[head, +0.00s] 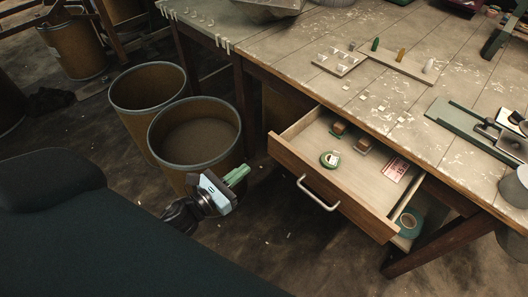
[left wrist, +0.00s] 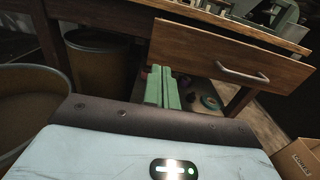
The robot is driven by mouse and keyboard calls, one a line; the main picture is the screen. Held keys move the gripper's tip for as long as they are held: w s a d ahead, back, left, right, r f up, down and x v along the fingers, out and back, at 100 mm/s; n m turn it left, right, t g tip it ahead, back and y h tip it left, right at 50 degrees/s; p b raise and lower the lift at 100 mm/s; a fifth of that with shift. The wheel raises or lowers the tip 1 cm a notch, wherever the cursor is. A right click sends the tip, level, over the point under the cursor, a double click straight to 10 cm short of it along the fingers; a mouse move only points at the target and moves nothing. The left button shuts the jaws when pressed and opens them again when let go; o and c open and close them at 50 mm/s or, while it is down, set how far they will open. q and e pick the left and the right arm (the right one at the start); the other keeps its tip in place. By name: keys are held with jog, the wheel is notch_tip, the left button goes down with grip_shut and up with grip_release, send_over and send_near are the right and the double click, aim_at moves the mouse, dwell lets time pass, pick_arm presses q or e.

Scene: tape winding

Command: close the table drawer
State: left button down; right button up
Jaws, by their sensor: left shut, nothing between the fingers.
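The table drawer (head: 322,200) is pulled out from under the wooden table (head: 285,68). It has a wooden front and a pale metal bar handle (head: 318,193). The drawer front (left wrist: 215,53) and handle (left wrist: 241,75) also show in the left wrist view, above and right of my fingers. My right gripper is not in view.
Two open brown drums (head: 195,104) stand left of the drawer, close to my left gripper. A teal tape roll (head: 408,223) lies below the drawer's right end. A cardboard box (left wrist: 299,158) sits at lower right in the left wrist view. The floor before the drawer looks clear.

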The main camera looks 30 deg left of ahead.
aim_at(272, 147)
pick_arm(q)
jog(key=x, duration=0.9)
jog(key=shift+f+p, duration=0.1)
jog(key=shift+p, duration=0.3)
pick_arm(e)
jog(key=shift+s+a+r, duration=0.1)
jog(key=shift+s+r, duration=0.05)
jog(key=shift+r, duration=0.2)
